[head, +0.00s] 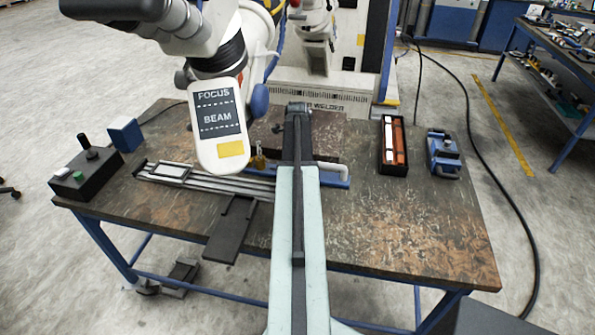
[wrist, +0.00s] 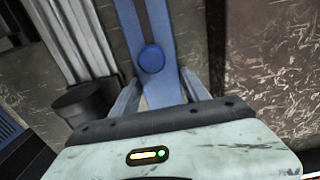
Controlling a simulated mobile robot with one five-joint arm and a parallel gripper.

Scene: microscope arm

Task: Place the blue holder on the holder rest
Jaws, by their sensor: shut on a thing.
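The blue holder (wrist: 150,58) is a flat blue bar with a dark slot and a round blue knob, seen in the wrist view. My gripper (wrist: 160,80) is shut on it, with one finger on each side of the bar. In the head view my arm hides the gripper and most of what it holds. A blue strip (head: 337,184) shows to the right of my arm and may be part of the holder. I cannot tell which piece on the table is the holder rest.
Grey rails (head: 215,180) lie left of my arm on the worn table (head: 400,230), under the microscope's overhanging beam panel (head: 219,125). A black control box (head: 86,172) stands at the left. A black tray (head: 393,145) and a blue device (head: 443,153) stand at the right. The front right tabletop is clear.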

